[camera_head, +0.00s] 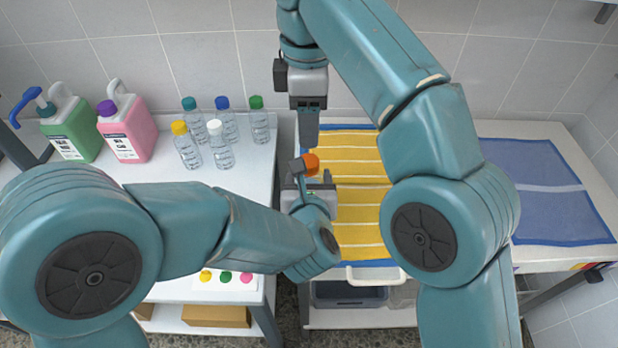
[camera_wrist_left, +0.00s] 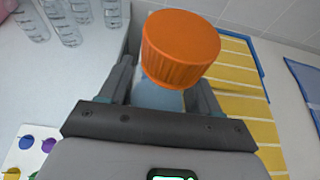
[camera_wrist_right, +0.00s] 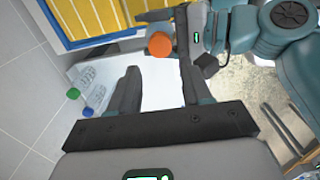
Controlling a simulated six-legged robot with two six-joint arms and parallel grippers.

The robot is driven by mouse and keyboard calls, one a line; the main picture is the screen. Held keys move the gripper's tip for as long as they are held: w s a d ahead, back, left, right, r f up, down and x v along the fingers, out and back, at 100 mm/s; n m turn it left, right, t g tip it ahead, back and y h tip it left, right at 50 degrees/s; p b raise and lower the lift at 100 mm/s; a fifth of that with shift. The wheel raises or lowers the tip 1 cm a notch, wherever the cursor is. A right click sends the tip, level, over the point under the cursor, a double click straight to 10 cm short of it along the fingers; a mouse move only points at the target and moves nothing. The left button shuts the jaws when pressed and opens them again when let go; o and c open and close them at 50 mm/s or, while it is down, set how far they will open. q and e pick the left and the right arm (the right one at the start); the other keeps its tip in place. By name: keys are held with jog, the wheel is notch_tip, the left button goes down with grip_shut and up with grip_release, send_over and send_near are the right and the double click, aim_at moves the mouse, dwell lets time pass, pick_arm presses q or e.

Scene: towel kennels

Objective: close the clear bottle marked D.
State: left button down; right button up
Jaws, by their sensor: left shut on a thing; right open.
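A bottle with an orange cap (camera_head: 311,163) is in my left gripper (camera_head: 308,180). In the left wrist view the cap (camera_wrist_left: 180,48) sits on top of the pale, clear bottle body (camera_wrist_left: 158,96), between the two fingers. Whether the cap is screwed tight cannot be told. No letter D is readable; most of the body is hidden by the gripper. My right gripper (camera_head: 308,132) is open and empty, pointing down just above the cap. In the right wrist view the cap (camera_wrist_right: 159,44) shows just beyond the open fingertips (camera_wrist_right: 157,80), apart from them.
A yellow striped towel (camera_head: 358,225) lies behind the grippers. A blue towel (camera_head: 550,195) lies at right. A card with coloured dots (camera_head: 212,284) is in front.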

aim_at(309, 160)
jog(key=shift+f, duration=0.1)
jog(key=shift+f, duration=3.9)
jog(key=c, duration=0.9)
jog(key=shift+m, duration=1.6)
jog(key=o, duration=1.2)
jog(key=shift+c, duration=0.2)
